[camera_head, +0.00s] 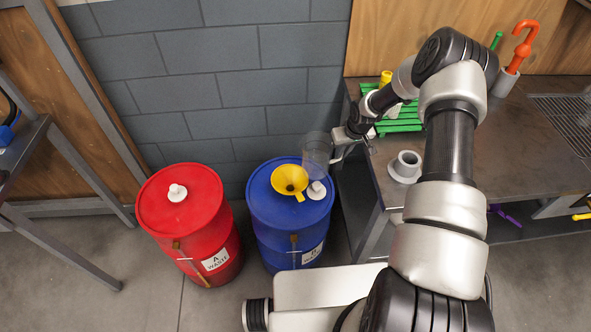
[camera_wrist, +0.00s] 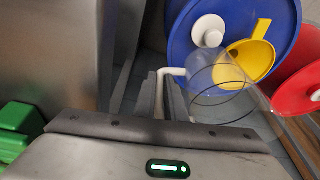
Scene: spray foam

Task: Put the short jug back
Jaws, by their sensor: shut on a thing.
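A clear, see-through jug (camera_head: 316,151) hangs in the air above the right rim of the blue drum, left of the workbench. My gripper (camera_head: 338,157) is shut on its pale handle. In the wrist view the jug (camera_wrist: 222,88) shows as a transparent cylinder, and its white handle (camera_wrist: 172,71) runs between the fingers of my gripper (camera_wrist: 172,92). The jug looks empty, but its clear wall makes this hard to tell. Whether it is upright is also hard to tell.
The blue drum (camera_head: 268,226) carries a yellow funnel (camera_head: 289,180) and a white cap. A red drum (camera_head: 213,240) stands to its left. The workbench (camera_head: 380,185) holds a grey cup-like piece (camera_head: 405,167), a green slatted rack (camera_head: 402,119) and an orange-handled item (camera_head: 522,45).

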